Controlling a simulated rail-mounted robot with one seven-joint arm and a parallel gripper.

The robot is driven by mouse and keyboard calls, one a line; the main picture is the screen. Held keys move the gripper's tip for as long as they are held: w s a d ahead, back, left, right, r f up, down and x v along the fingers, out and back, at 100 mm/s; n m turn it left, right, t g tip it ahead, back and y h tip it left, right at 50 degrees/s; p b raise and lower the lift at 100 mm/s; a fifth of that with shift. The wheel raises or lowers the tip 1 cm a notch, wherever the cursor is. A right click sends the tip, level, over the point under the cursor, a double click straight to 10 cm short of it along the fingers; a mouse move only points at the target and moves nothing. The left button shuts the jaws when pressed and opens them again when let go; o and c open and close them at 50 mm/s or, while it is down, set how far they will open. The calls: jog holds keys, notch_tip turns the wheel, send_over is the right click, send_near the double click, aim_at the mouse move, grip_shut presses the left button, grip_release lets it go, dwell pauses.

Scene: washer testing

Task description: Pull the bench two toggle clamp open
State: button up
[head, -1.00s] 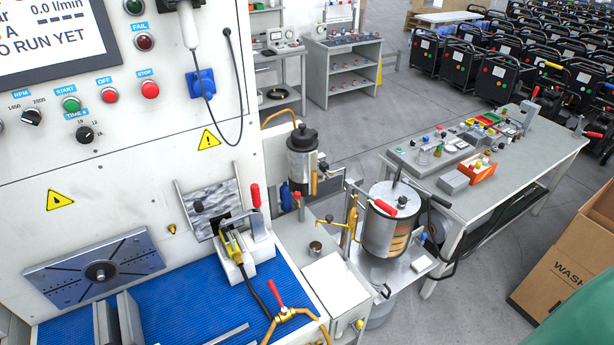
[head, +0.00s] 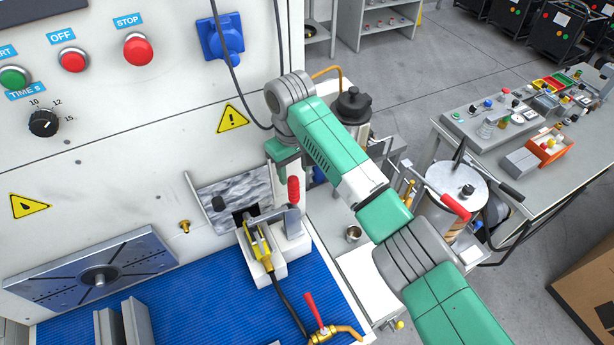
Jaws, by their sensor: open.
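The toggle clamp has an upright red handle (head: 293,190) and a grey metal body (head: 291,221). It stands on a white block beside a yellow fitting (head: 258,246), on the blue-matted bench against the white panel. A grey bar runs left from the clamp above the fitting. My gripper (head: 288,163) is open and points down just above the red handle, a little to its left in the picture. The handle's top is close under the gripper; I cannot tell whether they touch. The fingertips are small and partly hidden by my wrist.
A red-handled brass valve (head: 320,325) stands at the bench's front. A silver plate with a hub (head: 95,278) is on the left. The blue mat (head: 205,300) has free room.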

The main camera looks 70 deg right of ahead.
aim_at(294, 190)
jog(key=shift+a+f, duration=0.1)
jog(key=shift+a, duration=0.05)
notch_tip(294, 190, down, 8)
jog(key=shift+w+a+r, duration=0.1)
jog(key=shift+r, duration=0.1)
grip_shut()
